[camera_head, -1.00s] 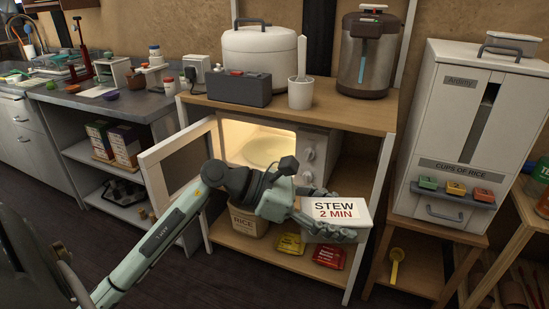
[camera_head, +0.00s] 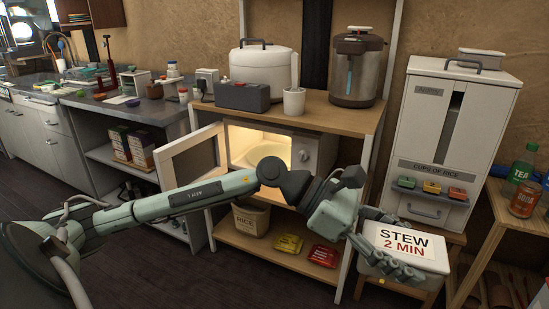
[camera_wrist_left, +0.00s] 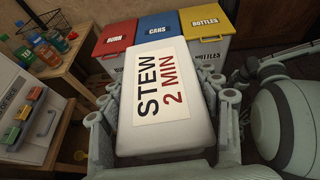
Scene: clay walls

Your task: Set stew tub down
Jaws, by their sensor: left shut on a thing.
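The stew tub (camera_head: 404,246) is a white box with a lid label reading "STEW 2 MIN". My left gripper (camera_head: 385,243) is shut on it and holds it in the air, right of the microwave shelf and in front of the rice dispenser's stand. In the left wrist view the tub (camera_wrist_left: 165,95) lies between the fingers on both sides, label up. The microwave (camera_head: 262,146) stands with its door open and its inside lit; its plate is bare. My right gripper is not in view.
The open microwave door (camera_head: 190,163) juts out at left. A wooden rack with bottles (camera_head: 522,165) stands at far right. Red, blue and yellow lidded bins (camera_wrist_left: 166,37) stand beyond the tub in the wrist view. Dark floor in front is clear.

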